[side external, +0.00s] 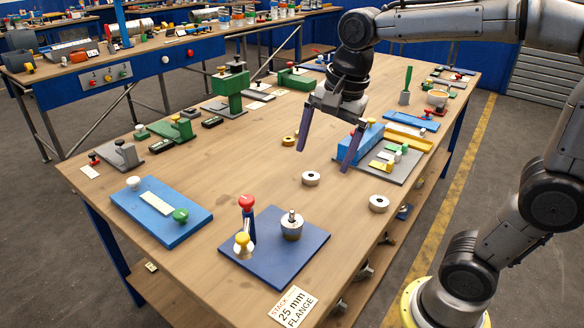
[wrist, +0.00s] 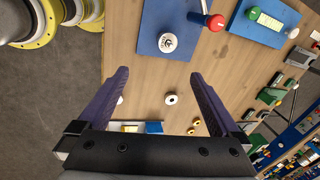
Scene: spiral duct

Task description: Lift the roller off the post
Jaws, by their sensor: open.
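A silver-grey roller (side external: 292,230) sits upright around a short metal post (side external: 291,214) on a dark blue plate (side external: 262,268) at the table's front. The roller also shows in the wrist view (wrist: 168,44), near the top and beyond my fingertips. My gripper (side external: 323,162) is open and empty, with its purple fingers pointing down above the middle of the table. In the side view it is behind the roller and apart from it. In the wrist view my gripper (wrist: 160,74) has both fingers spread wide.
Loose pale rings (side external: 311,178) (side external: 379,203) lie on the table. A blue block (side external: 360,146) stands close to my right finger.

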